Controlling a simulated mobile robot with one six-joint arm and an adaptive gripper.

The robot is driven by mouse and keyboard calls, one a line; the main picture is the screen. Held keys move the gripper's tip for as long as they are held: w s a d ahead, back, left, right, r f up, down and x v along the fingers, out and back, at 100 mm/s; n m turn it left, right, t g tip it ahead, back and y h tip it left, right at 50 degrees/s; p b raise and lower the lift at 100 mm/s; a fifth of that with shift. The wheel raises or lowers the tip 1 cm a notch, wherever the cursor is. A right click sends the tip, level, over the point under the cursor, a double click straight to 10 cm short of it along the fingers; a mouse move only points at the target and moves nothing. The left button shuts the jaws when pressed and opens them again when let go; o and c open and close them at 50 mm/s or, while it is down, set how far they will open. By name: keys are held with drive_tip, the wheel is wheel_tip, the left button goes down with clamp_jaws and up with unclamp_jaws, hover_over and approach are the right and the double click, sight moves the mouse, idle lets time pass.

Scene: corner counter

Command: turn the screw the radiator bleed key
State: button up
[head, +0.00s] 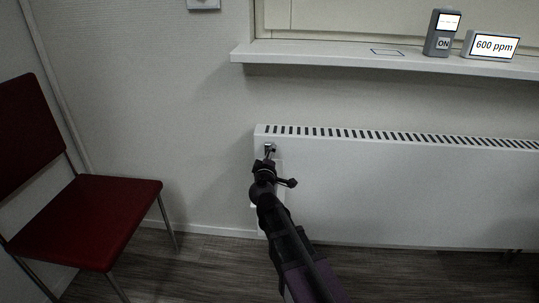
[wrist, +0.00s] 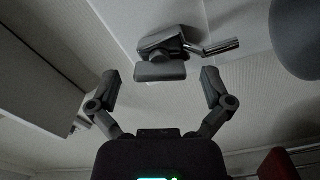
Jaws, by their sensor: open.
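The radiator bleed key (head: 269,147) is a small grey piece at the upper left end of the white radiator (head: 390,185). In the wrist view the key (wrist: 162,50) has a blocky body and a bar sticking out to the right. My gripper (head: 266,161) is just in front of the key in the head view and partly covers it. In the wrist view my gripper (wrist: 160,72) is open, one finger on each side below the key's body. The fingers look apart from it. The screw itself cannot be made out.
A white sill (head: 380,61) runs above the radiator, with a grey device (head: 441,33) reading ON and a display (head: 490,45) reading 600 ppm. A red chair (head: 90,215) stands at the left. Floor shows between chair and radiator.

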drive_tip(key=s, duration=1)
drive_tip(key=shift+s+a, duration=0.15)
drive_tip(key=shift+s, duration=0.1)
drive_tip(key=s+d+f+m+g+h+p, duration=0.1)
drive_tip(key=s+d+f+m+g+h, duration=0.2)
drive_tip(key=d, duration=0.5)
drive_tip(key=d+f+m+g+p, duration=0.2)
drive_tip(key=d+f+m+g, duration=0.1)
drive_tip(key=d+m+g, duration=0.3)
drive_tip(key=s+d+f+m+g+h+p, duration=0.1)
drive_tip(key=s+d+f+m+g+h, duration=0.2)
drive_tip(key=d, duration=0.6)
drive_tip(key=s+f+m+g+y+p, duration=0.1)
drive_tip(key=s+f+g+y+p, duration=0.2)
drive_tip(key=s+g+y, duration=0.4)
wheel_tip(320, 180, up, 38)
drive_tip(key=t+p, duration=0.1)
drive_tip(key=p, duration=3.6)
drive_tip(key=shift+s+d+p, duration=0.25)
drive_tip(key=shift+s+p, duration=0.1)
drive_tip(key=shift+s, duration=0.05)
